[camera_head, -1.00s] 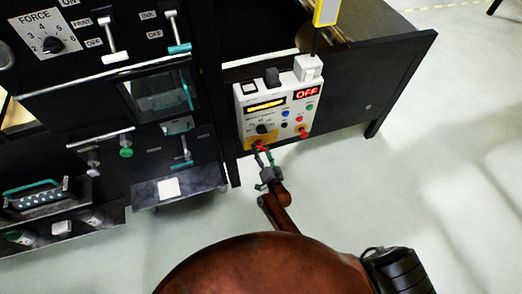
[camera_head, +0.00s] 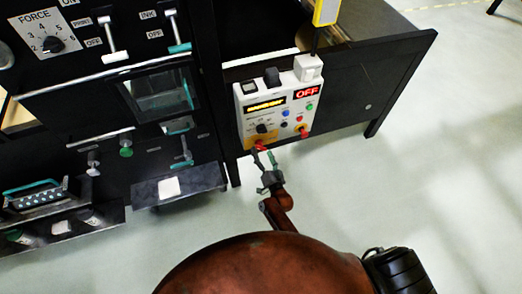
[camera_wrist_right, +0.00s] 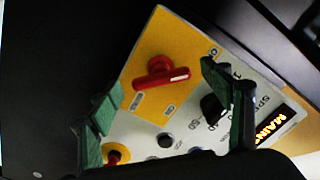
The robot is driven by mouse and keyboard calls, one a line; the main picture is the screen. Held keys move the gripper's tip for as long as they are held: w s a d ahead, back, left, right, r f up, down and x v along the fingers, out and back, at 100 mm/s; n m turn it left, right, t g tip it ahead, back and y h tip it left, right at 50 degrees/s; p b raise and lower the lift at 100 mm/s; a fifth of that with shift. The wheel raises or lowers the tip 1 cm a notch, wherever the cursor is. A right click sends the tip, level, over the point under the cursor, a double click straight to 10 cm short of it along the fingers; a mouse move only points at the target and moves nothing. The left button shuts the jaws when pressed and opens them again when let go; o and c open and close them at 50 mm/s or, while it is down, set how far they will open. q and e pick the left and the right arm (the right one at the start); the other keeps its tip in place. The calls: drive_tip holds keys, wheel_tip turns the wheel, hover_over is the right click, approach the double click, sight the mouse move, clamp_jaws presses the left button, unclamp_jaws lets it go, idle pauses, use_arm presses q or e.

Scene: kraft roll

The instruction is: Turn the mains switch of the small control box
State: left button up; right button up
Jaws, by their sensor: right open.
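The small control box (camera_head: 278,105) is white and hangs on the dark panel in the head view. Its red display (camera_head: 307,92) reads OFF. The mains switch (camera_wrist_right: 160,77) is a red bar handle on a yellow plate in the right wrist view. It shows as a small red patch at the box's lower left in the head view (camera_head: 260,146). My right gripper (camera_head: 264,156) is open just in front of and below that corner. In the wrist view its two green fingers stand either side of the switch, apart from it. My left gripper is out of view.
A second red knob (camera_head: 304,132) sits on yellow at the box's lower right. A black knob (camera_head: 262,129) and several small buttons are close above the switch. The dark machine with levers (camera_head: 110,45) stands at left. The pale floor (camera_head: 410,180) at right is clear.

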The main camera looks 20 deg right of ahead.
drive_tip(key=s, duration=1)
drive_tip(key=shift+d, duration=0.15)
